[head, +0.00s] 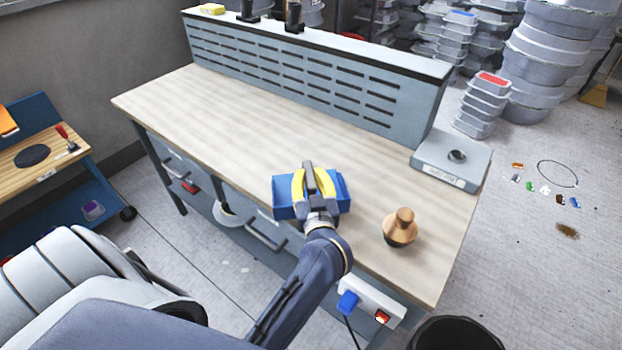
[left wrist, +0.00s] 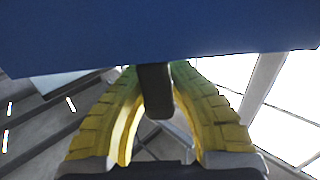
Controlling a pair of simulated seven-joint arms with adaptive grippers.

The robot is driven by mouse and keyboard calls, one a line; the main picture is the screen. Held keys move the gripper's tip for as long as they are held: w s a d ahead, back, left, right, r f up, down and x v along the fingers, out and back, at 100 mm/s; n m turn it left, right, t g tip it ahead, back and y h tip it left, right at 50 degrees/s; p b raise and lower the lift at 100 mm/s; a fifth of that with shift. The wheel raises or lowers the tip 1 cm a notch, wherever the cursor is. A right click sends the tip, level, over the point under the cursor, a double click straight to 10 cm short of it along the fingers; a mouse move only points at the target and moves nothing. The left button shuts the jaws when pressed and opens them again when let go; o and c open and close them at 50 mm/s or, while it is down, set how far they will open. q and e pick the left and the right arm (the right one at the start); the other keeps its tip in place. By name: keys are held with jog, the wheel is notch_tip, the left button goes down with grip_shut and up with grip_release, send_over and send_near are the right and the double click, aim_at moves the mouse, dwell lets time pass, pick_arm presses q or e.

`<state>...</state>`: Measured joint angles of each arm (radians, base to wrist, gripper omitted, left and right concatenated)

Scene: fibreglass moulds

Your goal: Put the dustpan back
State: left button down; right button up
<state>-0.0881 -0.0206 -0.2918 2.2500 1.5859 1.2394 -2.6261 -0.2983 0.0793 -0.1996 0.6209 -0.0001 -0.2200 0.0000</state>
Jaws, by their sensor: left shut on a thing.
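A blue dustpan (head: 284,198) with a dark handle shows over the front part of the workbench top (head: 240,125), near the front edge. My left gripper (head: 312,181) has its yellow fingers on both sides of the handle and is shut on it. In the left wrist view the dark handle (left wrist: 155,92) sits between the two yellow fingers, and the blue pan (left wrist: 160,38) fills the top of the picture. I cannot tell whether the dustpan touches the bench. My right gripper is in neither view.
A wooden-knobbed tool (head: 401,226) stands on the bench to the right of the dustpan. A grey scale-like box (head: 452,160) is at the bench's right end. A slotted panel (head: 300,75) closes the back. A dark bin (head: 455,333) is below. Small scraps (head: 545,190) lie on the floor.

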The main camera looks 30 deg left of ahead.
pick_arm(q)
jog(key=shift+f, duration=0.35)
jog(key=shift+f, duration=0.1)
jog(key=c, duration=1.3)
grip_release()
jog(key=v, duration=1.2)
